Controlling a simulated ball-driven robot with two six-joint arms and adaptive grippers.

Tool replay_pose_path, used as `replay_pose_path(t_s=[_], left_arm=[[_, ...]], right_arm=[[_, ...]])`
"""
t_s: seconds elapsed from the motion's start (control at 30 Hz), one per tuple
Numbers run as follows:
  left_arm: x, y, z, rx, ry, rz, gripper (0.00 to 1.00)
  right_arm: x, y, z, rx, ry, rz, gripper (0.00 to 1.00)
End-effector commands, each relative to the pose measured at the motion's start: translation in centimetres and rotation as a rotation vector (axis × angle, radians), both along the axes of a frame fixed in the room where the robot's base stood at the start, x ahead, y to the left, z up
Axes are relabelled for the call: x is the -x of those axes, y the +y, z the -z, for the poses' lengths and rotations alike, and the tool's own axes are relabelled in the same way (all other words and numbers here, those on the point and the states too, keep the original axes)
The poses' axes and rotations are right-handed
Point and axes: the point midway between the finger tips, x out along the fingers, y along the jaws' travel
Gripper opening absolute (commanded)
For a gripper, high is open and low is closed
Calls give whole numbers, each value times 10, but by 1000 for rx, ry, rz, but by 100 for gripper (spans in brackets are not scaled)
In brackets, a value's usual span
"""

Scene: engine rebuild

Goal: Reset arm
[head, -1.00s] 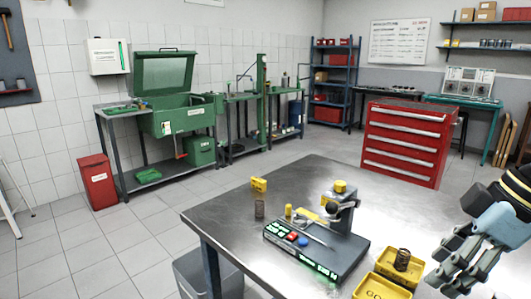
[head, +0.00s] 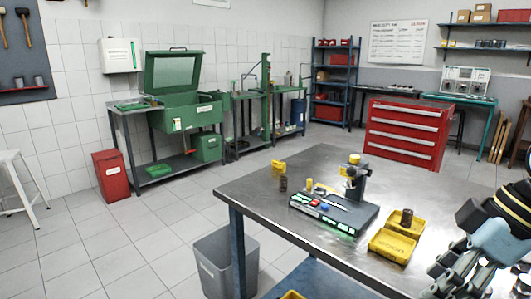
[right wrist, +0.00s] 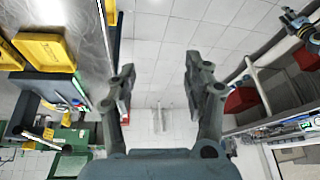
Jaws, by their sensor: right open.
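My right gripper (head: 462,280) shows at the lower right of the head view, beside the right part of the metal workbench (head: 260,192). In the right wrist view my right gripper (right wrist: 160,90) has its two fingers wide apart, with only tiled floor showing between them. It holds nothing. My left gripper is not seen in the head view.
On the bench stand a dark fixture base (head: 350,216), a front yellow tray (head: 391,246) and a rear yellow tray with a dark spring (head: 406,218). A grey bin (head: 228,268) stands by the bench. A red drawer cabinet (head: 405,135) stands behind.

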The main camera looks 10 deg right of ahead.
Motion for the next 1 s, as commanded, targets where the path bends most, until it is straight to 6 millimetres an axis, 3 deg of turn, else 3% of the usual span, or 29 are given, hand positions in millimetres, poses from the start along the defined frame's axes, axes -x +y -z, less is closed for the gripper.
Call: replay_pose_path(t_s=[0.17,0.37,0.47,0.57,0.63,0.8,0.87,1.0], left_arm=[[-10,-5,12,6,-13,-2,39],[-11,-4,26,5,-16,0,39],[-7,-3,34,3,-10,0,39],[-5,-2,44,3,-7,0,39],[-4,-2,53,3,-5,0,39],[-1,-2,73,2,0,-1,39],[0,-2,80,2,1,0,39],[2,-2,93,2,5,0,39]], right_arm=[[11,3,40,-27,69,34,51],[21,0,107,-51,157,133,51],[28,-2,151,-58,205,211,51],[41,-6,208,-54,256,312,51],[57,-10,257,-42,298,400,51],[122,-19,385,39,388,618,51],[153,-20,425,79,411,682,51],[238,-19,507,185,444,793,51]])
